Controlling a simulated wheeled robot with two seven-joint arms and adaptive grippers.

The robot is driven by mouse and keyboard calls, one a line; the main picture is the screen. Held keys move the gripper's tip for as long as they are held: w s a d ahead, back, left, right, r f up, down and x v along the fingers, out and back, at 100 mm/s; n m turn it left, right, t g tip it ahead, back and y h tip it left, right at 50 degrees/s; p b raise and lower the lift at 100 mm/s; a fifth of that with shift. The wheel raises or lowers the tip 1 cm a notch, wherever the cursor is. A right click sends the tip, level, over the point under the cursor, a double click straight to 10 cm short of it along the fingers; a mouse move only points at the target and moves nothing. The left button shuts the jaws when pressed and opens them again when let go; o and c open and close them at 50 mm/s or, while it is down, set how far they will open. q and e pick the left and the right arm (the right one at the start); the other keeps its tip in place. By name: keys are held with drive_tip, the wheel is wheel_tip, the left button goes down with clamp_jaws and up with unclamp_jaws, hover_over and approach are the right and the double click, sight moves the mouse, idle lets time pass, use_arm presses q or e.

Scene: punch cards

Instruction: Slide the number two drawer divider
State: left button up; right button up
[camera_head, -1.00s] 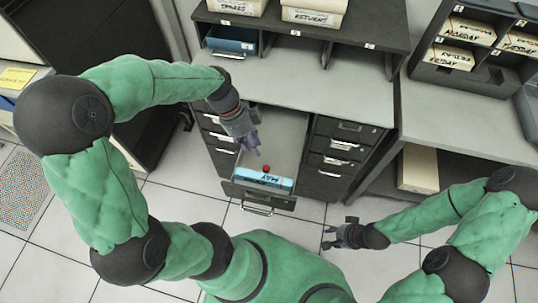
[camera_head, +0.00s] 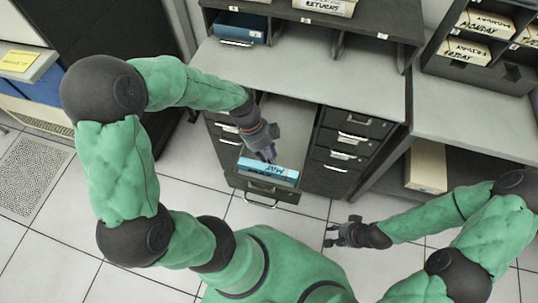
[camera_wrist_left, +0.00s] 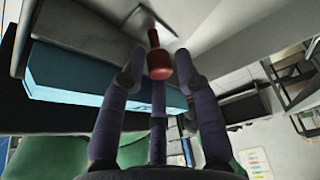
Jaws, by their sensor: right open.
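The pulled-out drawer (camera_head: 262,187) holds a blue block of cards (camera_head: 268,170) labelled MAY near its front. In the left wrist view the blue block (camera_wrist_left: 95,80) lies behind my fingers. A red knob on a short red stem (camera_wrist_left: 158,65) stands out from a grey surface in the left wrist view. My left gripper (camera_head: 268,155) is over the drawer, just behind the blue block, and hides the knob in the head view. Its fingers (camera_wrist_left: 158,72) are spread on both sides of the knob, with gaps visible. My right gripper (camera_head: 333,236) is open and empty, low over the floor. No number two is legible.
Closed drawers (camera_head: 345,145) flank the open one. A grey desktop (camera_head: 300,75) with a shelf unit stands above it. A labelled box rack (camera_head: 480,45) and a side table (camera_head: 470,125) are at the right. The tiled floor (camera_head: 180,240) is partly clear.

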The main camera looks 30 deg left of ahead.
use_arm(q)
clamp_jaws()
drive_tip(key=w, duration=0.3)
drive_tip(key=w+a, duration=0.1)
drive_tip(key=w, duration=0.1)
drive_tip(key=w+a, duration=0.1)
drive_tip(key=w, duration=0.2)
drive_tip(key=shift+w+b, duration=0.35)
drive_tip(key=shift+b, duration=0.05)
unclamp_jaws()
drive_tip(key=v, duration=1.2)
